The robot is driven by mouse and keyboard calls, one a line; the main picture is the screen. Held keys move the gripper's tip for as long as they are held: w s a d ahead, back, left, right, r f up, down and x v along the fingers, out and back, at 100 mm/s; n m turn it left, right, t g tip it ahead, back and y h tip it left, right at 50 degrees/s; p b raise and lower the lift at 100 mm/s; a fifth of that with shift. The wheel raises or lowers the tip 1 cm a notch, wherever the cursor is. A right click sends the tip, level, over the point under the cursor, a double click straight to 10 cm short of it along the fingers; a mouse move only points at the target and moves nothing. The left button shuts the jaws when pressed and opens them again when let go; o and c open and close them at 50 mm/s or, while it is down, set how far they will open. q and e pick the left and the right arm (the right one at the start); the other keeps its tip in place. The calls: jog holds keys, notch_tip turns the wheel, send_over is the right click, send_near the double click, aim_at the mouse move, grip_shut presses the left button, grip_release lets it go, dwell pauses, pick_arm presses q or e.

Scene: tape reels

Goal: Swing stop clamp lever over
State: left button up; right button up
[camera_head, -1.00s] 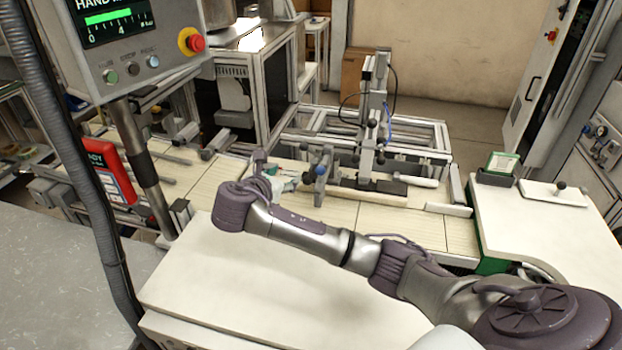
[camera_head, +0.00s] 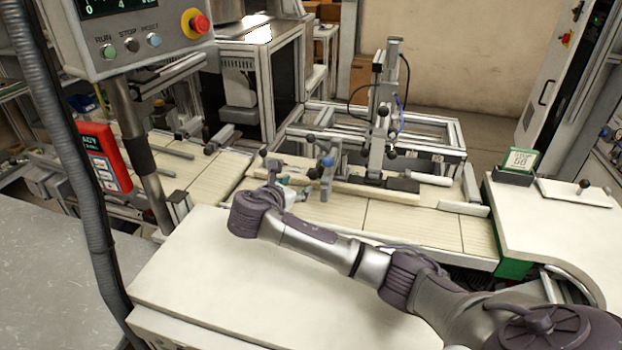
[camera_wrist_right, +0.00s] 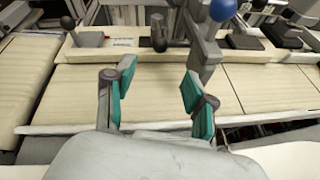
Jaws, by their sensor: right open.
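My right gripper (camera_head: 288,190) is low over the pale slatted bed, just left of a grey upright clamp post (camera_head: 326,178) with a blue ball (camera_head: 326,161). Black ball knobs stand near the post; I cannot tell for certain which belongs to the stop clamp lever. In the right wrist view the gripper (camera_wrist_right: 158,98) is open, its teal pads apart with only bed between them. A black knob (camera_wrist_right: 160,44) lies ahead of the gap and the blue ball (camera_wrist_right: 222,10) is ahead to the right, both apart from the fingers. My left gripper is out of view.
A long pale rail (camera_head: 350,188) runs behind the post, with a tall column (camera_head: 380,110) beyond it. A control panel (camera_head: 135,35) hangs at upper left. The white table (camera_head: 230,285) under my arm is clear.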

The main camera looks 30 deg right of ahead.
aim_at(311, 177)
jog(key=x, duration=1.1)
jog(key=shift+d+f+p, duration=0.1)
jog(key=shift+d+p, duration=0.1)
jog(key=shift+p, duration=0.1)
grip_shut()
